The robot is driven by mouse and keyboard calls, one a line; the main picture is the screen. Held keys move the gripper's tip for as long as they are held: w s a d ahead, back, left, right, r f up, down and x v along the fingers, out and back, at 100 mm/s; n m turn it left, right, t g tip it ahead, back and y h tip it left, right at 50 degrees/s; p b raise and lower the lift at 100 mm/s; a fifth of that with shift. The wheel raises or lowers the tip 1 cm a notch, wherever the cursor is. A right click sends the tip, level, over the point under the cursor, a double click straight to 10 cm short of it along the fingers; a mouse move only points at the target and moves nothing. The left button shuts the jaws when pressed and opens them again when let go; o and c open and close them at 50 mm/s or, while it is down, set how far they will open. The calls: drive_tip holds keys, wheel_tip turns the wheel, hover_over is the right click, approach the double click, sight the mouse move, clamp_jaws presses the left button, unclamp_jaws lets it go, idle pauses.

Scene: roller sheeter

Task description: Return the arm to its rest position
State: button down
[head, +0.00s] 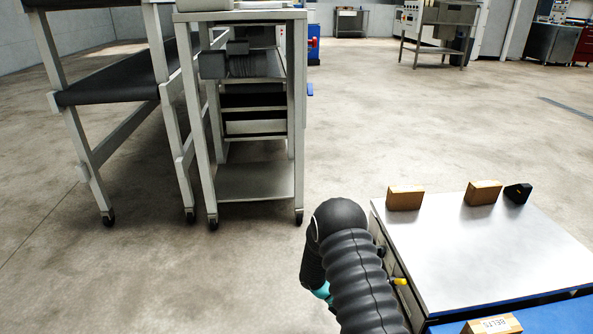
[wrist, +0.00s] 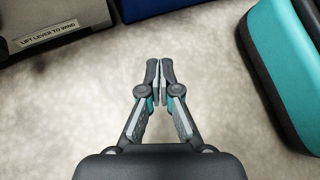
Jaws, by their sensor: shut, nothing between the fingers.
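My gripper (wrist: 159,82) shows in the wrist view with its two fingers together, shut and empty, above the bare concrete floor. In the head view my arm is folded at the bottom centre, left of the steel-topped bench, and the gripper itself is hidden there. A teal and black rounded body, which I take to be part of my own robot, fills the right side of the wrist view.
A steel-topped bench (head: 470,240) stands close on the right, with cardboard boxes (head: 405,198) (head: 483,193) and a small black object (head: 517,193) on it. A wheeled metal frame (head: 255,180) stands ahead. Floor (head: 420,110) beyond is clear.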

drive_tip(key=s+a+r+m+t+y+p, duration=0.2)
drive_tip(key=s+r+m, duration=0.3)
drive_tip(key=r, duration=1.2)
drive_tip(key=s+a+r+m+t+y+p, duration=0.1)
drive_tip(key=s+r+m+t+y+p, duration=0.2)
drive_tip(key=s+r, duration=0.7)
drive_tip(key=s+a+r+m+t+y+p, duration=0.2)
drive_tip(key=s+r+m+t+y, duration=0.3)
drive_tip(key=r, duration=1.9)
drive_tip(key=s+m, duration=0.2)
drive_tip(key=s, duration=0.1)
drive_tip(key=shift+s+a+t+p, duration=0.2)
drive_tip(key=shift+a+t+p, duration=0.1)
drive_tip(key=shift+r, duration=0.1)
